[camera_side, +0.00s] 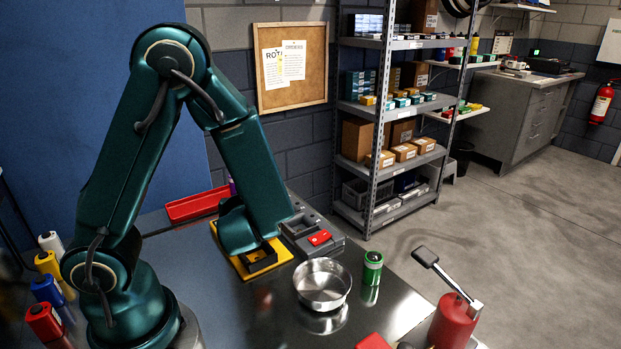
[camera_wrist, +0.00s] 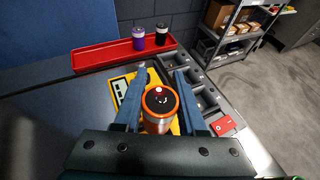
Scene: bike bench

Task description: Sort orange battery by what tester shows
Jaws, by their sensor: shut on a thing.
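The orange battery (camera_wrist: 160,112) stands between the two blue fingers of my gripper (camera_wrist: 161,80) in the wrist view, its dark end facing the camera. My gripper is shut on it, above or at the yellow tester (camera_wrist: 119,87). The tester also shows in the side view (camera_side: 283,252), under my gripper (camera_side: 260,260). In that view the battery is hidden by my gripper. A pale panel with dark marks on the tester is partly visible; I cannot read it. I cannot tell whether the battery touches the tester.
A red tray (camera_wrist: 92,59) at the back holds a purple battery (camera_wrist: 139,40) and a black one (camera_wrist: 161,37). A grey compartment tray (camera_side: 296,224) with a red piece (camera_side: 319,238) lies right of the tester. A metal bowl (camera_side: 322,284) and green battery (camera_side: 373,268) stand nearer the front.

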